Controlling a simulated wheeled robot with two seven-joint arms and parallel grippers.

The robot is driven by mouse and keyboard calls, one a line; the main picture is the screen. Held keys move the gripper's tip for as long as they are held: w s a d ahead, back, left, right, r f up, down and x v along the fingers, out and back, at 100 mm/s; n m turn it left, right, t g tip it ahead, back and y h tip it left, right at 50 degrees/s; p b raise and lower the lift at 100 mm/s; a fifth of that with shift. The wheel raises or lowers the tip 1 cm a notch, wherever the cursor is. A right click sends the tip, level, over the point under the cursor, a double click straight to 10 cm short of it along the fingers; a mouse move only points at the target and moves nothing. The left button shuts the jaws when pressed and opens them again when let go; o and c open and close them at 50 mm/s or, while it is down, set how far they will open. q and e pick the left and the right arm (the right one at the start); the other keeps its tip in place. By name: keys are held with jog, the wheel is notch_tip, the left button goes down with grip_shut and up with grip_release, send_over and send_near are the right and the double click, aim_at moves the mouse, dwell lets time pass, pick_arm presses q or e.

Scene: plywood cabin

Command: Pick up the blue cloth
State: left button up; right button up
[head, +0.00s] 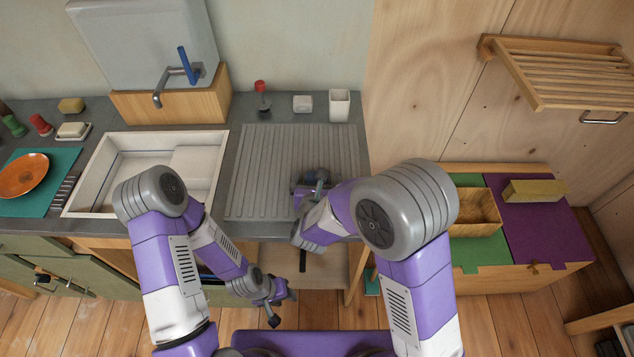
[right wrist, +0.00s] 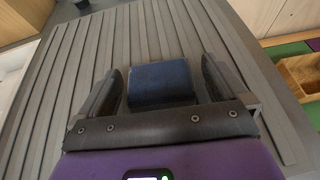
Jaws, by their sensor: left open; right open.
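The blue cloth (right wrist: 160,84) is a small dark blue folded block on the grey ribbed drainboard (head: 262,165), best seen in the right wrist view. My right gripper (right wrist: 162,68) is open, with one finger on either side of the cloth and a gap to each. In the head view my right forearm and gripper hide most of the cloth. My left gripper (head: 276,302) is open and empty, low in front of the counter and away from the cloth.
A white sink (head: 98,172) lies left of the drainboard. A white cup (head: 339,105), a white block (head: 302,104) and a red-topped item (head: 261,88) stand behind it. A chest with a wooden tray (head: 474,212) is at the right.

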jog(key=c, duration=1)
jog(key=shift+c, duration=0.2)
